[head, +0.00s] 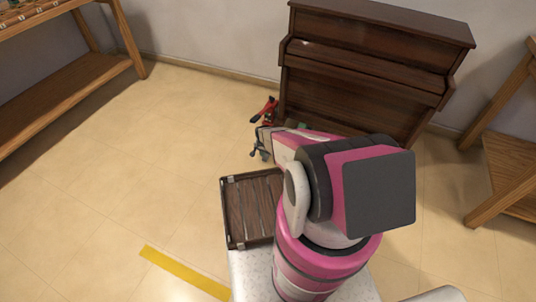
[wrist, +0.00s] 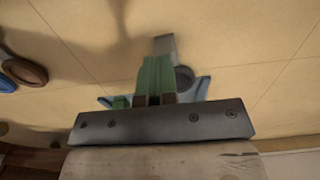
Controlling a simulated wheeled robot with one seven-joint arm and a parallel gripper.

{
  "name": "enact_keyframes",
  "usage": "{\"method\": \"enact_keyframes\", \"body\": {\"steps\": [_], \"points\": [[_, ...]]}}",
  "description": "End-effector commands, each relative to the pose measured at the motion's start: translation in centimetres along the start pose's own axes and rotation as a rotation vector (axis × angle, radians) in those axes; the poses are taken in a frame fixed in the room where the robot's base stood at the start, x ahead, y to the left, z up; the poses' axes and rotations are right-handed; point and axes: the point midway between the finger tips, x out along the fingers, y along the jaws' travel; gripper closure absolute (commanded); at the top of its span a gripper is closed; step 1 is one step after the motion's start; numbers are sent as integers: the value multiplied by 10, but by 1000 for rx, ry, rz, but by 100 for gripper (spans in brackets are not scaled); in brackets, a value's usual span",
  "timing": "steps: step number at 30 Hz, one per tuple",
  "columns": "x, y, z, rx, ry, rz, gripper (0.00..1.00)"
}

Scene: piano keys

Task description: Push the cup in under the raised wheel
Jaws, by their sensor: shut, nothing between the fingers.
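My gripper (head: 257,145) is low over the floor, left of the piano's near corner in the head view. In the wrist view its fingers (wrist: 158,72) are together, with nothing seen between them. A round brown cup-like piece (wrist: 25,72) lies on the floor at the left of the wrist view, apart from the fingers; it may be the cup. A blue piece (wrist: 6,85) beside it is cut by the frame edge. The piano (head: 375,50) stands against the wall. The raised wheel is not clearly visible; my arm hides part of the piano's base.
A red tool, perhaps a jack (head: 265,109), stands at the piano's left side. A slatted wooden dolly (head: 232,215) is on the floor nearer me. Wooden tables stand at left (head: 70,85) and right (head: 500,195). The floor at left is clear, with a yellow strip (head: 185,273).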

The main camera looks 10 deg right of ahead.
Motion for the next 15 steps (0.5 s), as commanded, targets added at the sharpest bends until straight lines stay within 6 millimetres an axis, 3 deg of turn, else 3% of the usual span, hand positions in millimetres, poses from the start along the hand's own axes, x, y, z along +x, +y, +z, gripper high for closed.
{"method": "enact_keyframes", "body": {"steps": [15], "points": [[15,0,0,0,-1,1,100]]}}
